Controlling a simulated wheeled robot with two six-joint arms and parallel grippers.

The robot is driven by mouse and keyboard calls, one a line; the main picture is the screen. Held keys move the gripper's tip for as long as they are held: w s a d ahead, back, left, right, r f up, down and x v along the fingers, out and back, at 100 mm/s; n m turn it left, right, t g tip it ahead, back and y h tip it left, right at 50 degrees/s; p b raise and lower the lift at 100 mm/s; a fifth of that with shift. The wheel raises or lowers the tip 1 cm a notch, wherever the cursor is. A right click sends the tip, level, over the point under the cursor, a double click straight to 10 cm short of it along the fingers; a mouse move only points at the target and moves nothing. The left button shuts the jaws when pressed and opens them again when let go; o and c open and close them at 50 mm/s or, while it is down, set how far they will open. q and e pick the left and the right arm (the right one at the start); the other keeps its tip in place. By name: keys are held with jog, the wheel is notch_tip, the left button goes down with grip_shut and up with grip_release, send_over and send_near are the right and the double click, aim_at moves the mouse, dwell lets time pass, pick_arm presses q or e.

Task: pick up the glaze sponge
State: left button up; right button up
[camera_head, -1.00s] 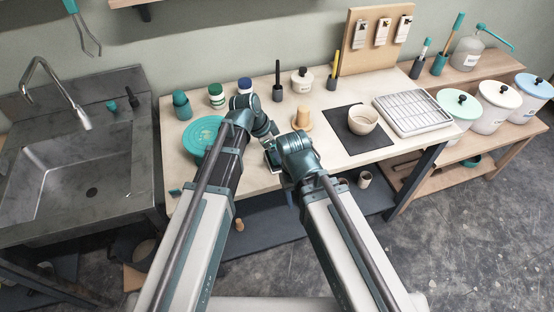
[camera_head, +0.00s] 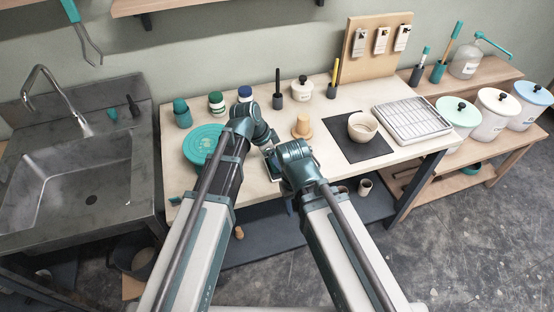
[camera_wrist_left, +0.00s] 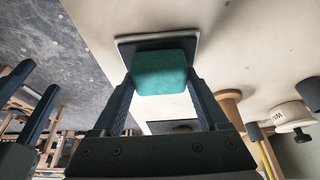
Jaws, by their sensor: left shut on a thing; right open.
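The glaze sponge is a teal-green rounded block (camera_wrist_left: 160,70) in the left wrist view. My left gripper (camera_wrist_left: 161,84) is shut on it, one dark finger along each side. In the head view the sponge is hidden by my arms.
The pale worktable (camera_head: 330,176) carries a teal round disc (camera_head: 200,143) at left, a wooden knob-shaped piece (camera_head: 302,127) behind the grippers, and a bowl (camera_head: 362,126) on a dark mat (camera_head: 350,149). Jars line the back. A sink (camera_head: 75,172) stands left.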

pick_arm(q)
notch_tip(320, 180, up, 10)
jog(key=p, duration=0.9)
jog(key=shift+p, duration=0.4)
jog(key=shift+f, duration=0.1)
jog(key=o, duration=0.8)
jog(key=c, duration=0.7)
jog(key=shift+o, duration=0.2)
notch_tip(320, 180, down, 3)
jog(key=b, duration=0.3)
jog(key=shift+f, duration=0.15)
